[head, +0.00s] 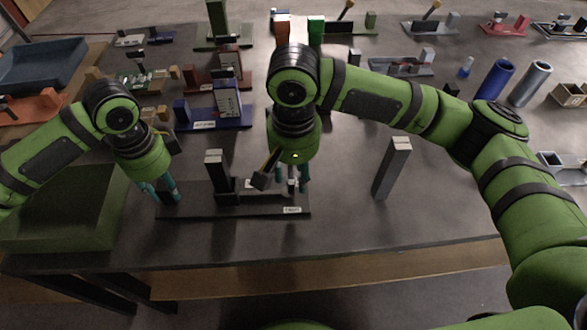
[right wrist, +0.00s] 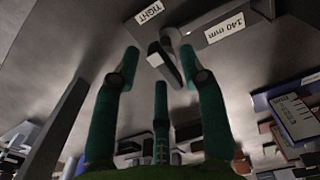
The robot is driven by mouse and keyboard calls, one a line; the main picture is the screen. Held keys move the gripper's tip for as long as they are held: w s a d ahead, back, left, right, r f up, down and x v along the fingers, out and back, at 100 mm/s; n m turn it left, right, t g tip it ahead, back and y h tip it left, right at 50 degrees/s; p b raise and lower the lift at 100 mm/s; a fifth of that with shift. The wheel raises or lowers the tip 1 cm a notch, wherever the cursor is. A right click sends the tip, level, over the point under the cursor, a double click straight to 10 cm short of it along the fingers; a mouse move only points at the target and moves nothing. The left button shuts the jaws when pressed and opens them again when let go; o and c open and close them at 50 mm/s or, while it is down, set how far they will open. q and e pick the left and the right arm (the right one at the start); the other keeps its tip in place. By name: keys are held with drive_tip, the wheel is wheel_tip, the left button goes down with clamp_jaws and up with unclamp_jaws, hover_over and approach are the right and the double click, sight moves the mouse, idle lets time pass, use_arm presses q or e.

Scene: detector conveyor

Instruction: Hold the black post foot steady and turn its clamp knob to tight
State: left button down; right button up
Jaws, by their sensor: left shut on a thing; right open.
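The black post foot (head: 232,213) lies near the front of the dark table, with an upright, light-topped post (head: 216,172) standing on it. My left gripper (head: 167,191) is shut on its left end. My right gripper (head: 291,177) points down over its right end, open. In the right wrist view, the clamp knob (right wrist: 164,60), a dark bar with a pale end, lies between the spread teal fingers; I cannot tell whether they touch it. A "TIGHT" label (right wrist: 149,12) and a "140 mm" label (right wrist: 225,25) are near it. The head view mostly hides the knob behind my right gripper.
A grey upright block (head: 391,168) stands to the right of the foot. A blue stand (head: 208,118) and several other fixtures stand behind.

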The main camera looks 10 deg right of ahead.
sight(293, 176)
wheel_tip(293, 176, up, 12)
idle(0.4)
use_arm(q)
drive_tip(key=c, duration=0.8)
unclamp_jaws()
drive_tip(key=shift+r, duration=0.1)
